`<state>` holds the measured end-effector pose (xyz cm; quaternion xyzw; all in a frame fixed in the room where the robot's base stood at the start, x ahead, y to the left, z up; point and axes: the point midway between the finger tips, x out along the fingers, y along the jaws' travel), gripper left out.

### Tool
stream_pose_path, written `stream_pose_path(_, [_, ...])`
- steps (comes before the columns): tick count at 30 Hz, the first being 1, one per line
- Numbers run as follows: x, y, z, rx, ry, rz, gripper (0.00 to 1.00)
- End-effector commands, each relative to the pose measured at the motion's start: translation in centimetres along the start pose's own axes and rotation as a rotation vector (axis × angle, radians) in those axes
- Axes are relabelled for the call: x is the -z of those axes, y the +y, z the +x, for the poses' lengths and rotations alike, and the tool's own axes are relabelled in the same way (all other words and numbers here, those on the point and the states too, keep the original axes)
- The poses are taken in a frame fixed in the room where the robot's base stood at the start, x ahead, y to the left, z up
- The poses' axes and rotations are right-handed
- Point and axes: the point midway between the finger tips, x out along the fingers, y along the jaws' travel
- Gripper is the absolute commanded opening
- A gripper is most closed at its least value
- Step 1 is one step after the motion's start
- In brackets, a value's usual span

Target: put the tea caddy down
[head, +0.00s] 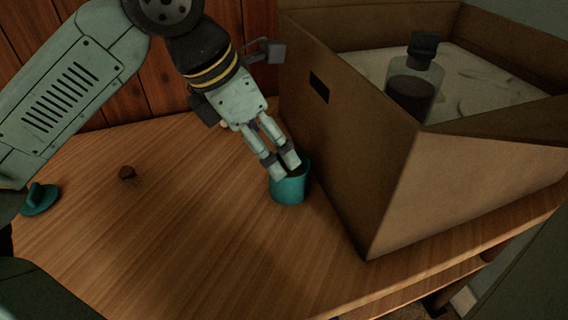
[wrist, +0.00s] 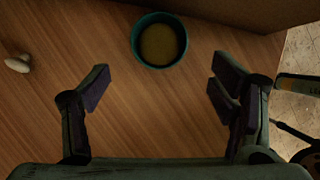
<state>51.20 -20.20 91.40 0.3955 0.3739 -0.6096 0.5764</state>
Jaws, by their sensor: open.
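The tea caddy, a small teal open-topped can (head: 289,190), stands upright on the wooden table beside the left wall of the cardboard box. In the wrist view the caddy (wrist: 160,44) shows from above, with a dull yellow-brown inside. My gripper (head: 283,168) is at the caddy's top in the head view and overlaps its rim. In the wrist view my gripper (wrist: 160,85) has its fingers wide apart with only bare table between them; the caddy lies beyond the fingertips. I cannot tell whether a finger touches it.
The large cardboard box (head: 390,195) holds a dark-capped bottle (head: 413,80) on pale packing. A pale rounded object (wrist: 18,63) lies left in the wrist view. The front table is clear.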

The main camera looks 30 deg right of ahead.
Motion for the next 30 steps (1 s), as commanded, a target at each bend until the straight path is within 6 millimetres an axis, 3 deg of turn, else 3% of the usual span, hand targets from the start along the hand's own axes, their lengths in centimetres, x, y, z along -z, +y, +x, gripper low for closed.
stream_pose_path(6, [0.0,-0.1,3.4,0.004,0.0,0.001,0.78])
stream_pose_path(14, [-0.1,0.0,5.6,0.004,-0.001,0.002,0.78])
stream_pose_path(21, [-0.4,0.2,9.2,0.005,-0.001,0.002,0.78])
stream_pose_path(30, [-0.3,0.2,10.4,0.002,0.0,0.001,0.78])
